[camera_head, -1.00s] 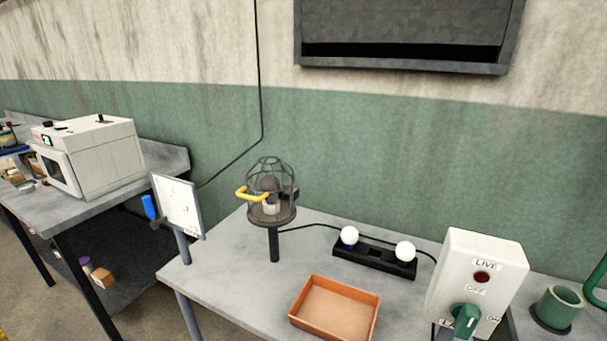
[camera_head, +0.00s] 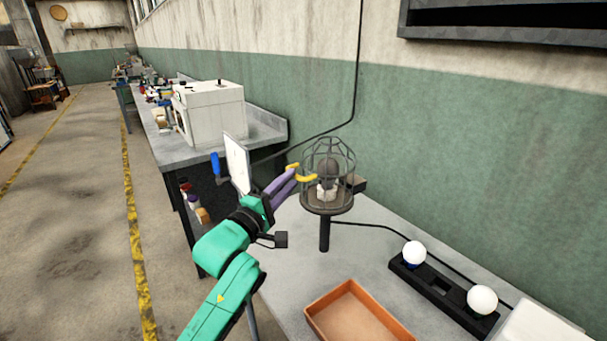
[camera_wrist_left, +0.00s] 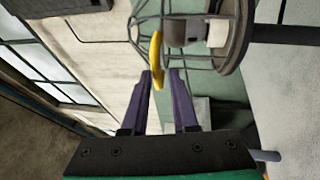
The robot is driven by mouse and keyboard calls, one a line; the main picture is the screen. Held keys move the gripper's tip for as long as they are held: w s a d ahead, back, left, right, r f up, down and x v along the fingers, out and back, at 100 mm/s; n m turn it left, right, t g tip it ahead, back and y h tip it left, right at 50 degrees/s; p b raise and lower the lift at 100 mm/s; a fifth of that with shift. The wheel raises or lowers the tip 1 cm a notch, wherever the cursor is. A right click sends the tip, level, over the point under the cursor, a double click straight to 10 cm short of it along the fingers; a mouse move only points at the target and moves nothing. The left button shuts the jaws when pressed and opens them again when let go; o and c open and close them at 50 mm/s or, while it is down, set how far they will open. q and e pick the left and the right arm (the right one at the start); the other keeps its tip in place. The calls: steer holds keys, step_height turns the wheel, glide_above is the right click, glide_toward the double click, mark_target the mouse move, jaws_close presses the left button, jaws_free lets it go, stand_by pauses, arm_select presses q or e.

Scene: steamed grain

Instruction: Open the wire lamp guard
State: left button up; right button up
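The wire lamp guard (camera_head: 345,165) is a dark domed cage, closed over a lamp with a white base (camera_head: 326,192) on a round stand. Its yellow handle (camera_head: 306,178) sticks out on the left side. My left gripper (camera_head: 291,178) is at the handle, its purple fingers pointing toward the guard. In the left wrist view, the gripper (camera_wrist_left: 160,72) is open, and the end of the yellow handle (camera_wrist_left: 156,50) reaches between the fingertips with gaps visible. Part of the guard (camera_wrist_left: 146,30) shows at the top there. My right gripper is not in view.
An orange tray (camera_head: 355,315) and a black holder with two white bulbs (camera_head: 440,287) stand on the grey table (camera_head: 285,245). A white panel (camera_head: 237,163) stands left of the guard, close to my left arm. A cable runs behind the lamp.

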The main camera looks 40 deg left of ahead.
arm_select(q)
steer(key=w+r+p, duration=0.1)
steer(key=w, duration=0.5)
steer(key=shift+a+r, duration=0.2)
steer(key=shift+a, duration=0.25)
jaws_close()
stand_by(0.8)
